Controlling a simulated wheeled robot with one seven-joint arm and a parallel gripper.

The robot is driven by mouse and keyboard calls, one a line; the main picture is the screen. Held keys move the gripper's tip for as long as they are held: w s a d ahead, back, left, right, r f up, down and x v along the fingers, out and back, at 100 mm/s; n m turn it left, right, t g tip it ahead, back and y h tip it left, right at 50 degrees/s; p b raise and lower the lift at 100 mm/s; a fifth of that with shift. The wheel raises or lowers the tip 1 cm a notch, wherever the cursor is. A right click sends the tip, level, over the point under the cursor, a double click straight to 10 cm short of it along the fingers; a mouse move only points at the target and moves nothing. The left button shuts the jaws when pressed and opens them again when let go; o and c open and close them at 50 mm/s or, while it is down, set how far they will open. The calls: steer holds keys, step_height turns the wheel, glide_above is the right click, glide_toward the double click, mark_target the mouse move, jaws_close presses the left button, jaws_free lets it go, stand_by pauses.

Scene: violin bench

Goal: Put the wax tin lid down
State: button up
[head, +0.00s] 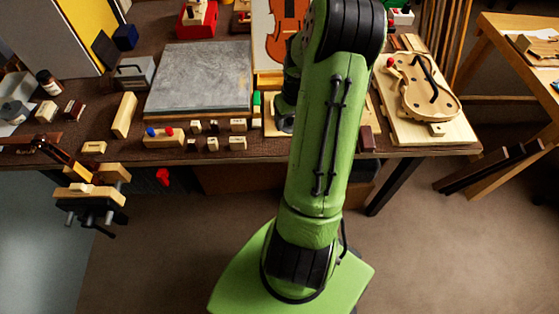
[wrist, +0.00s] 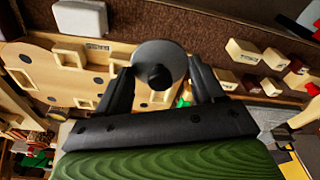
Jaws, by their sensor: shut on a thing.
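In the wrist view, my gripper (wrist: 160,72) is shut on the wax tin lid (wrist: 158,54), a round grey disc with a dark knob facing the camera. The lid sits between the two dark fingertips. It appears over or near the edge of a pale wooden board with dark round spots (wrist: 45,72); I cannot tell whether it touches anything. In the head view my green arm hides the lid and most of the gripper. I cannot make out the wax tin itself.
Small pale and red-brown blocks (wrist: 242,52) lie right of the gripper in the wrist view, and a white block (wrist: 82,18) lies upper left. In the head view, a grey slab (head: 200,75) lies left of my arm and a violin body (head: 425,95) right.

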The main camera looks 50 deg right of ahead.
mark_target(288, 145)
step_height(288, 145, down, 10)
steer(key=b, duration=0.2)
steer(key=shift+f+b, duration=0.2)
steer(key=shift+b, duration=0.15)
steer(key=shift+r, duration=0.1)
steer(key=o, duration=0.6)
steer(key=shift+f, duration=0.2)
steer(key=shift+o, duration=0.7)
steer(key=shift+r, duration=0.1)
